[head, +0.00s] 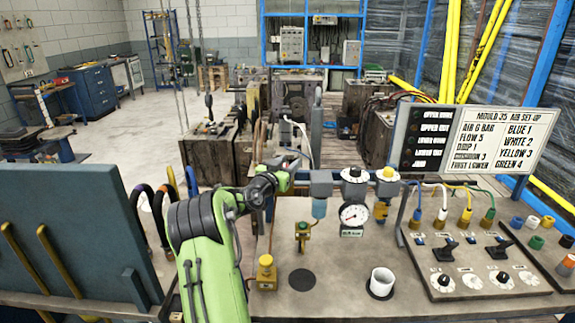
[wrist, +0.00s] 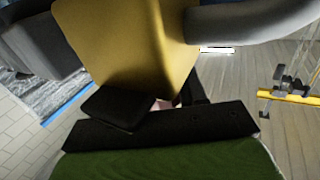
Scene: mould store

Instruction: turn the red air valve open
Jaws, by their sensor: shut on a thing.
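My gripper (head: 287,170) is at the left end of the grey air line above the bench, with my green arm reaching up to it from the front. In the wrist view its black fingers (wrist: 163,106) are close together in front of a yellow block (wrist: 125,45), and a small pinkish-red bit, taken as the red air valve (wrist: 163,103), shows between them. The jaws are shut on it. The rest of the valve is hidden behind the gripper and fingers, so its handle angle cannot be told.
Right of my gripper are a grey filter unit (head: 320,185), a round pressure gauge (head: 354,214) and colored hoses. A white cup (head: 381,282) and a switch panel (head: 470,265) are on the bench. A dark board (head: 70,240) stands at left.

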